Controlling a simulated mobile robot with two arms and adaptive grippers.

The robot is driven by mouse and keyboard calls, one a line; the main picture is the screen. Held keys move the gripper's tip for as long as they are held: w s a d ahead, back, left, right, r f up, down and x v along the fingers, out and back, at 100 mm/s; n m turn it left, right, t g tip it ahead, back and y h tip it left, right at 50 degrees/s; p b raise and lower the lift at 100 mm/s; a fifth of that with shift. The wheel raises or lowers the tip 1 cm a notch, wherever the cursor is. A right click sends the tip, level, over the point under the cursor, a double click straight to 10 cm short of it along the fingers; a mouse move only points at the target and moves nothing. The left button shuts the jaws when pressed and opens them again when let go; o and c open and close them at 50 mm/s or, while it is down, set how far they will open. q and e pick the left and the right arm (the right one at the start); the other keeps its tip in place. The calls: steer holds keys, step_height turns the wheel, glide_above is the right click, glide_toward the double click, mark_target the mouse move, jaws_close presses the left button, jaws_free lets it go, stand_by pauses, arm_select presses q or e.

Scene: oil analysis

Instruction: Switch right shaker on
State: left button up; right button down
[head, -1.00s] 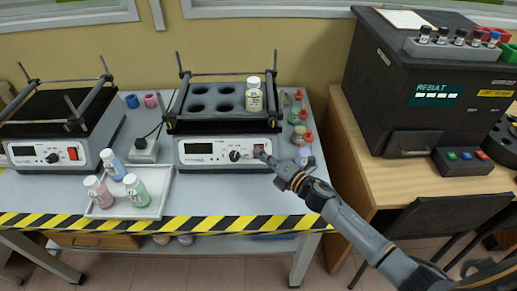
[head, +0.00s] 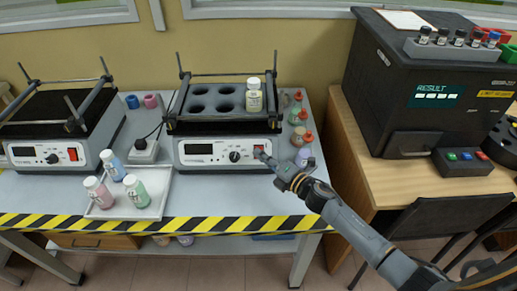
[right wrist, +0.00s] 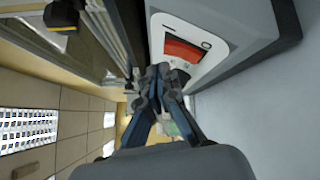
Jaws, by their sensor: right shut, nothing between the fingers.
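The right shaker (head: 225,160) is a white-fronted box with a small dark display, a dark knob (head: 235,156) and a red rocker switch (head: 258,149) at the right of its panel. A black rack with round holes sits on top and holds one capped white bottle (head: 254,95). My right gripper (head: 264,156) is shut and empty, its fingertips close at the switch; I cannot tell whether they touch it. In the right wrist view, the shut fingertips (right wrist: 158,72) are beside the red switch (right wrist: 183,53), marked I and O. The shaker's display looks dark. My left gripper is not in view.
The left shaker (head: 45,155) stands at the far left. A white tray (head: 155,208) with several bottles lies in front between the shakers. Several small bottles (head: 299,135) stand right of the right shaker. A black analyser (head: 400,120) stands on the wooden table at the right.

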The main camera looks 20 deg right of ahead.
steer(key=shift+w+d+f, duration=0.15)
steer(key=shift+w+f, duration=0.05)
steer(key=shift+w, duration=0.2)
